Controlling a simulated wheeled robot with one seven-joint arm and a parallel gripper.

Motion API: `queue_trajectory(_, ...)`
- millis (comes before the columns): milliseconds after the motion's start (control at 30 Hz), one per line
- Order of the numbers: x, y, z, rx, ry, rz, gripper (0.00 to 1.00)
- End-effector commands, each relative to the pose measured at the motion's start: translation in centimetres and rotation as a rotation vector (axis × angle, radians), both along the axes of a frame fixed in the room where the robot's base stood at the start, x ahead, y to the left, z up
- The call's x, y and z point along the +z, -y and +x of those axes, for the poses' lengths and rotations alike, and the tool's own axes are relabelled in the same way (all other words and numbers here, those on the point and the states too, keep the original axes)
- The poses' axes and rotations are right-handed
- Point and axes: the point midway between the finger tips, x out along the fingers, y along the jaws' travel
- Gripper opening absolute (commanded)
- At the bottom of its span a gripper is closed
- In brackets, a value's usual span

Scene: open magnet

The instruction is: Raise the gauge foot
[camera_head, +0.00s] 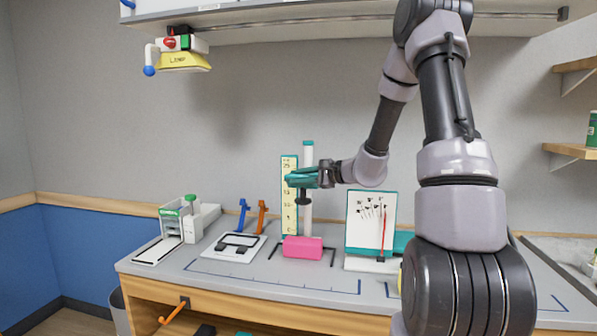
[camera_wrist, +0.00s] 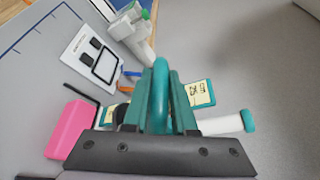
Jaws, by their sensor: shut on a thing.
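The height gauge stands at the back of the bench, with a yellow numbered scale (camera_head: 289,215) and a white post (camera_head: 308,153) with a teal cap. My gripper (camera_head: 303,180) is level, in front of the post and beside the scale's upper half, well above the bench. In the wrist view my teal fingers (camera_wrist: 160,105) are shut on a teal ring (camera_wrist: 161,85), which seems to be the gauge foot's handle. A dark part (camera_head: 303,198) shows just below the fingers; the rest of the foot is mostly hidden. A pink block (camera_head: 303,247) lies on the bench below, apart from the gripper.
Left of the gauge are a white plate with a black frame (camera_head: 235,247), blue and orange levers (camera_head: 262,217) and a white-green device (camera_head: 185,218). A white chart board (camera_head: 370,225) stands to the right. A shelf (camera_head: 330,20) with a lamp unit (camera_head: 182,60) hangs above.

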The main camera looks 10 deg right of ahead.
Motion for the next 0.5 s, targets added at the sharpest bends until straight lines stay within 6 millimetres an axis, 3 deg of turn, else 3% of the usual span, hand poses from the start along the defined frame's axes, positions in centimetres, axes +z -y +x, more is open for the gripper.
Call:
queue_trajectory(133,0.03,0.06,0.0,-0.001,0.0,-0.001,0.0)
queue_trajectory(167,0.04,0.06,-0.01,-0.001,0.0,-0.001,0.29)
queue_trajectory(233,0.06,0.06,-0.01,-0.001,0.0,-0.001,0.55)
queue_trajectory(500,0.07,0.04,0.0,-0.001,0.0,-0.001,0.55)
